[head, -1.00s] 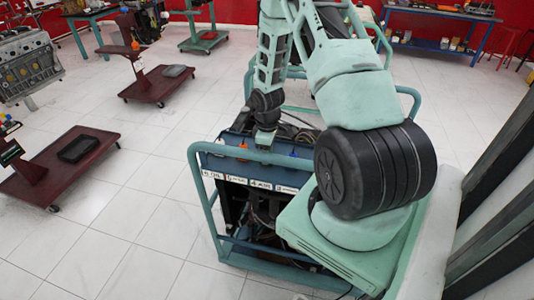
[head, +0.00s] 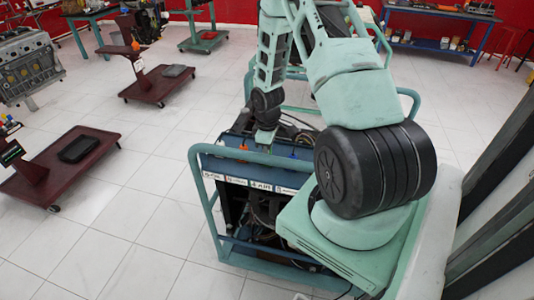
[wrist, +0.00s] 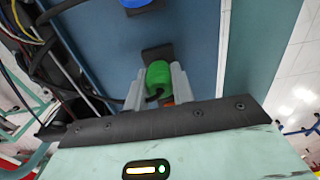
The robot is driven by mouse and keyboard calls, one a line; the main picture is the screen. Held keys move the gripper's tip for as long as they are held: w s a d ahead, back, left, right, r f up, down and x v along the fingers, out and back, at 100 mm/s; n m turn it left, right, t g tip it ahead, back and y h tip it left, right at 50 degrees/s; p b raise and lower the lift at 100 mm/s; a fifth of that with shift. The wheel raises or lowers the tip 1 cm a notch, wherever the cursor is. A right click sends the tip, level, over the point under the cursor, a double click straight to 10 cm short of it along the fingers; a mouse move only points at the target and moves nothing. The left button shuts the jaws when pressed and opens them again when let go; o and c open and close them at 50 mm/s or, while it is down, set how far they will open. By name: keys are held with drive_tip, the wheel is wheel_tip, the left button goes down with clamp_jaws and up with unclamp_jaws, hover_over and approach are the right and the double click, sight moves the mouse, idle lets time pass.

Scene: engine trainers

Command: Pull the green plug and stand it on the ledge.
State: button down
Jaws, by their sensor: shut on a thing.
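The green plug (wrist: 158,73) is between the two grey fingers of my gripper (wrist: 158,86) in the wrist view. My gripper is shut on it. In the head view, green shows at the tip of my gripper (head: 265,139), above the blue top of the engine trainer (head: 226,165). A dark square patch (wrist: 157,54) is on the blue panel just beyond the plug. I cannot tell whether the plug's lower end is clear of a socket. I cannot make out for sure which surface is the ledge.
Loose cables (wrist: 60,62) run on the left of the wrist view. The trainer's green tube frame (head: 205,148) surrounds this spot. White tiled floor (head: 120,230) is open to the left.

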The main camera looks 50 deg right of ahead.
drive_tip(key=shift+r+p, duration=1.9)
drive_tip(key=shift+r, duration=0.55)
